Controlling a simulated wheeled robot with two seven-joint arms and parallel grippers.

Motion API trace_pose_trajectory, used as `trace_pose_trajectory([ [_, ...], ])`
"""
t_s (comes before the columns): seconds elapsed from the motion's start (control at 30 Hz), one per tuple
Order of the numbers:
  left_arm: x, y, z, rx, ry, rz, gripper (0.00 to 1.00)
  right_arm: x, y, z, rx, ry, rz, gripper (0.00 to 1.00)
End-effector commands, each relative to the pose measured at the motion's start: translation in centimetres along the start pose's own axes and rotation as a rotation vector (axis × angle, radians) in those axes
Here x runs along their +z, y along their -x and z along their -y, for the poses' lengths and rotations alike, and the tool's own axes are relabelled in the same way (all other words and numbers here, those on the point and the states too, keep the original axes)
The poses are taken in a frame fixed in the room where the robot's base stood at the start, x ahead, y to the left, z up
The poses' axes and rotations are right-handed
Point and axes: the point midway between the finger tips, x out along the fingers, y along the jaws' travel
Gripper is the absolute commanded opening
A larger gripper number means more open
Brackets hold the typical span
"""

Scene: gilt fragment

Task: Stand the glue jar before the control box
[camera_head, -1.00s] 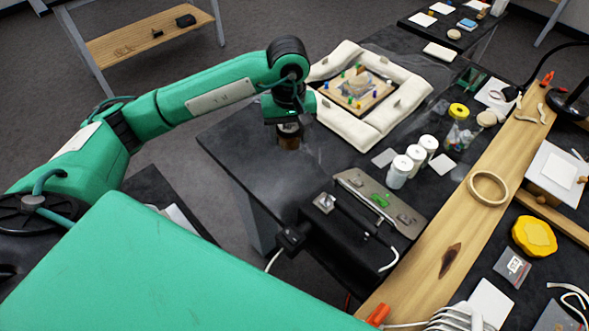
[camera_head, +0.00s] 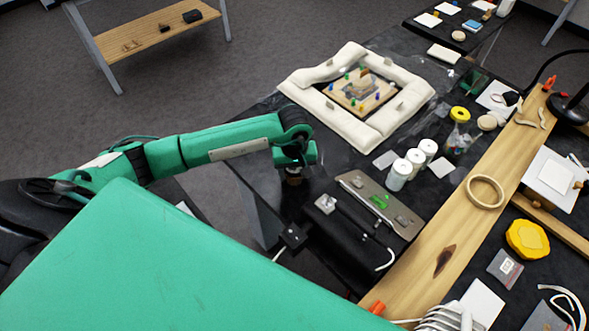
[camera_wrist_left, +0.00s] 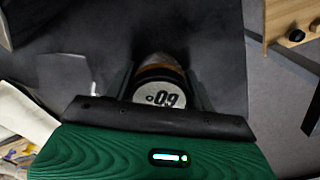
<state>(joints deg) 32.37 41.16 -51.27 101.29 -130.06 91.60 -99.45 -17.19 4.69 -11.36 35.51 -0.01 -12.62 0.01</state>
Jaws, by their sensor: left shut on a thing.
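My left gripper (camera_head: 293,168) is shut on the glue jar (camera_head: 293,181), a small brown jar mostly hidden below the gripper in the head view. In the left wrist view, the jar's pale round lid (camera_wrist_left: 160,95) with dark printed characters sits between the two fingers. The jar looks upright, close to the dark table's left edge. I cannot tell whether its base touches the table. The control box (camera_head: 345,238), black with a grey metal panel and a green part, lies just right of and nearer than the jar, apart from it. My right gripper is not in view.
Three white-lidded jars (camera_head: 406,169) stand beyond the control box. A padded white frame (camera_head: 312,103) surrounds a small board behind my gripper. A wooden beam (camera_head: 430,255) crosses the table on the right. Bare dark table (camera_head: 335,165) shows between gripper and padded frame.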

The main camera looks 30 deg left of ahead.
Motion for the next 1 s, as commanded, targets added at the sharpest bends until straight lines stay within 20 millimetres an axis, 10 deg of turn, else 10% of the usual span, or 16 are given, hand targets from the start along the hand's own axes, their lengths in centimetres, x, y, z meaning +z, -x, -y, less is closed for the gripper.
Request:
trace_pose_trajectory([
  [0.27,-0.1,-0.3,0.0,0.001,0.0,-0.002,0.24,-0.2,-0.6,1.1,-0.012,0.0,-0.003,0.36],
  [0.3,-0.1,-0.2,0.0,0.0,0.0,-0.002,0.59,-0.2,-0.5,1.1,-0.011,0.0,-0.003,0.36],
  [0.4,0.0,-0.2,0.0,0.0,0.0,-0.001,0.77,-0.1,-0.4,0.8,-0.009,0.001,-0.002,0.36],
  [0.83,-0.1,0.5,-0.1,0.002,0.0,-0.003,0.77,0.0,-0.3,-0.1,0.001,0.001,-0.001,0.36],
  [1.0,-0.2,3.6,-0.1,0.004,-0.001,-0.007,0.77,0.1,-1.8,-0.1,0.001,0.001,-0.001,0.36],
])
